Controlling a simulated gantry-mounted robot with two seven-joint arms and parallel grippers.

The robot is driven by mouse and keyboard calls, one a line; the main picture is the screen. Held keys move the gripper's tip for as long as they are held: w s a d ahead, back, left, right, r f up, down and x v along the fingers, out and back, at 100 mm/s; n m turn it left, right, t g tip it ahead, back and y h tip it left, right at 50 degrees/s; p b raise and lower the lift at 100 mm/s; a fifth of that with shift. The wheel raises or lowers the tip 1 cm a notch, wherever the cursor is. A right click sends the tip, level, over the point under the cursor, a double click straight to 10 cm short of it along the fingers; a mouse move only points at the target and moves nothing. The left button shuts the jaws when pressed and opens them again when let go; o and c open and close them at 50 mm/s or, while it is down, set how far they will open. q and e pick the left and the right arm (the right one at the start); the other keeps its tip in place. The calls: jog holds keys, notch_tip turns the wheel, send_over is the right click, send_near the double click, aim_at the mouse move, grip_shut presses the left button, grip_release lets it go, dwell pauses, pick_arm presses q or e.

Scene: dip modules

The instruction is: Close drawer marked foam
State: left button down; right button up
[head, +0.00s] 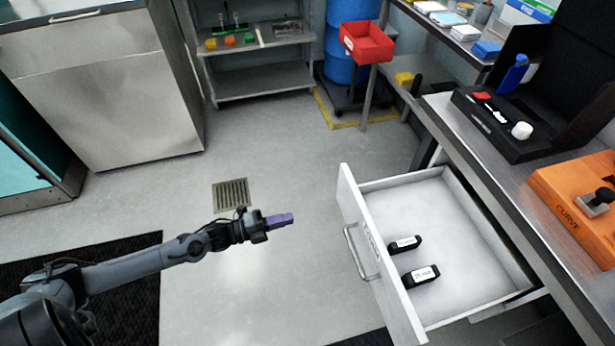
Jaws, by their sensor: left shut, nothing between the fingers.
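The white drawer (380,262) stands pulled out from under the workbench at the right. Its front faces left and carries a metal bar handle (361,252) and a label that is too small to read. Two black modules with white labels (421,277) lie on the drawer floor near its front. My left gripper (290,218), with purple fingertips, is shut and empty. It is above the open floor, left of the drawer front and apart from the handle. My right gripper is not in view.
The workbench (470,145) above the drawer holds an open black case (510,140) and an orange box (575,195). A red bin (367,42) and a blue barrel (345,65) stand at the back. The floor left of the drawer is clear, with a drain grate (231,194).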

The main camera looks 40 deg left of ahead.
pick_arm(q)
notch_tip(320, 180, up, 2)
jog(key=w+a, duration=0.1)
jog(key=a, duration=0.1)
jog(key=m+b, duration=0.1)
jog(key=b, duration=0.3)
send_near(341, 189)
jog(key=x, duration=0.4)
jog(key=shift+w+d, duration=0.25)
jog(key=shift+d, duration=0.05)
jog(key=shift+w+d+b, duration=0.3)
jog(key=shift+w+d, duration=0.05)
jog(key=shift+w, duration=0.2)
jog(key=shift+w+d+r, duration=0.1)
jog(key=shift+w+d, duration=0.2)
jog(key=shift+w, duration=0.05)
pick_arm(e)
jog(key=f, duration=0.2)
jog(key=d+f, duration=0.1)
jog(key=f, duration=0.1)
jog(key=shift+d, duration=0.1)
